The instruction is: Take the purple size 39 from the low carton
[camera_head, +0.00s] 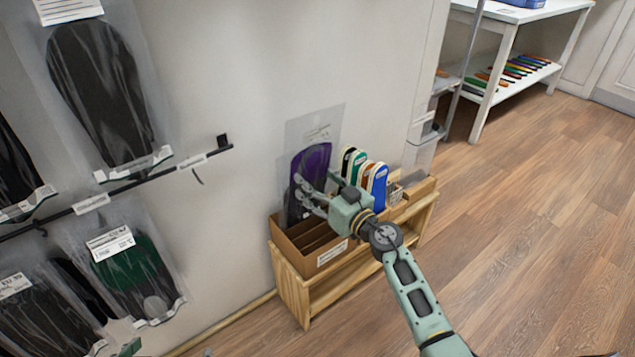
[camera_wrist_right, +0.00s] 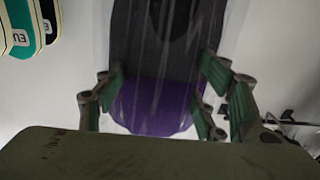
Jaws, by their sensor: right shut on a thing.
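The purple insole (camera_head: 316,160) is in a clear bag with a white label at its top, upright against the wall above the low carton (camera_head: 302,262). Its lower part looks dark. My right gripper (camera_head: 303,192) is shut on this pack, which also shows purple and dark grey between the fingers in the right wrist view (camera_wrist_right: 160,112). The fingers hide part of the pack, and whether its lower end is clear of the carton I cannot tell. Small green and grey parts at the bottom left edge may be my left gripper (camera_head: 132,347); its jaws cannot be made out.
The carton stands on a low wooden bench (camera_head: 292,292) against the wall. Several coloured insoles (camera_head: 377,184) stand upright right of the gripper. Bagged insoles (camera_head: 100,90) hang from a rail (camera_head: 125,178) at left. A white shelf (camera_head: 498,70) stands back right. The wooden floor at right is clear.

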